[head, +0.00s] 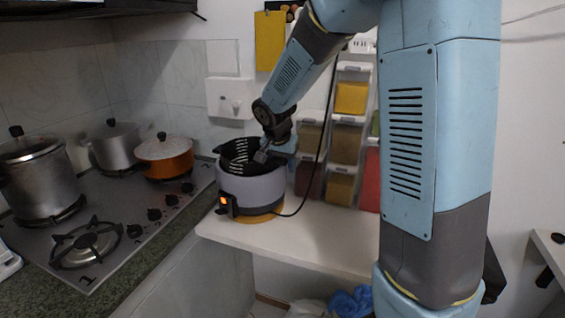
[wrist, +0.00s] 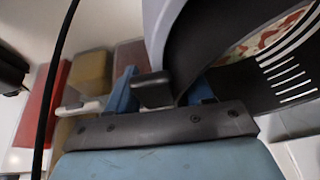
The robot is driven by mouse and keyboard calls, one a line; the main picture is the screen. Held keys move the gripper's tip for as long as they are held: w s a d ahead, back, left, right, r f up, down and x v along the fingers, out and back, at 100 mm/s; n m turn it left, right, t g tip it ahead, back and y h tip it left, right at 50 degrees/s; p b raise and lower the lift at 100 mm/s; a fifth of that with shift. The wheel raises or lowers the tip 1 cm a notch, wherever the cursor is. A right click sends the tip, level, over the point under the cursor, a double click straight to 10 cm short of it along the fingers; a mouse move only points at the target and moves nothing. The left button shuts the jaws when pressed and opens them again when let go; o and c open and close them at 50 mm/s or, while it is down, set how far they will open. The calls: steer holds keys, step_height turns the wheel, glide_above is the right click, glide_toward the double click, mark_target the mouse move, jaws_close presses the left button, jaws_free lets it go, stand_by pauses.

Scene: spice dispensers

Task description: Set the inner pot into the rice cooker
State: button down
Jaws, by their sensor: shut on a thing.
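The rice cooker (head: 250,190) is a grey round body with a lit orange panel on its front, standing on the white counter.
A stove with an orange pot (head: 165,160) and steel pots (head: 38,180) stands at left. Spice dispensers (head: 346,140) are on the wall behind and right of the cooker. A black cable hangs beside the cooker. The white counter (head: 310,235) is clear at front right.

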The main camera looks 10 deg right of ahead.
steer(key=shift+f, duration=0.55)
steer(key=shift+c, duration=1.8)
jaws_free()
steer(key=shift+s+f, duration=0.1)
steer(key=v, duration=1.2)
steer(key=s+d+r+n, duration=0.1)
steer(key=s+d+n, duration=0.1)
steer(key=s, duration=0.6)
steer(key=s+d+r+n+t+y, duration=0.1)
steer(key=s+d+r+n, duration=0.1)
steer(key=s, duration=0.7)
steer(key=s+d+r+n+y, duration=0.1)
steer(key=s+d, duration=0.3)
steer(key=s, duration=0.4)
steer(key=shift+s+d+r+n+t, duration=0.15)
steer(key=shift+s+n+t, duration=0.2)
steer(key=shift+n, duration=0.55)
